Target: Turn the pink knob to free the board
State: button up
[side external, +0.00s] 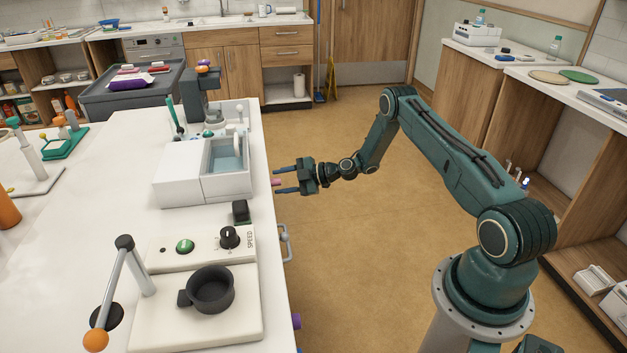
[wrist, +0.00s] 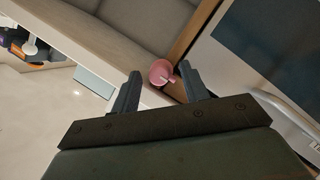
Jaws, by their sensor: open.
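The pink knob (side external: 277,182) sticks out from the white table's front side, just below its top edge. In the wrist view the round pink knob (wrist: 162,73) has a pale pointer mark on its face. My gripper (side external: 283,181) is open, with its two blue-grey fingers pointing at the table side, one on each side of the knob in the side view. In the wrist view my gripper's fingertips (wrist: 160,76) also flank the knob, with the right finger close to it. I cannot tell whether either finger touches it. I cannot make out the board.
A white box with a blue-tinted basin (side external: 226,160) stands on the table above the knob. A speed control panel (side external: 200,250), a dark cup (side external: 210,289) and an orange-tipped lever (side external: 108,290) sit nearer the camera. A metal handle (side external: 285,243) juts from the table side.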

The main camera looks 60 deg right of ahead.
jog(key=shift+w+a+f, duration=0.2)
jog(key=shift+w+a, duration=0.15)
jog(key=shift+w, duration=0.25)
grip_shut()
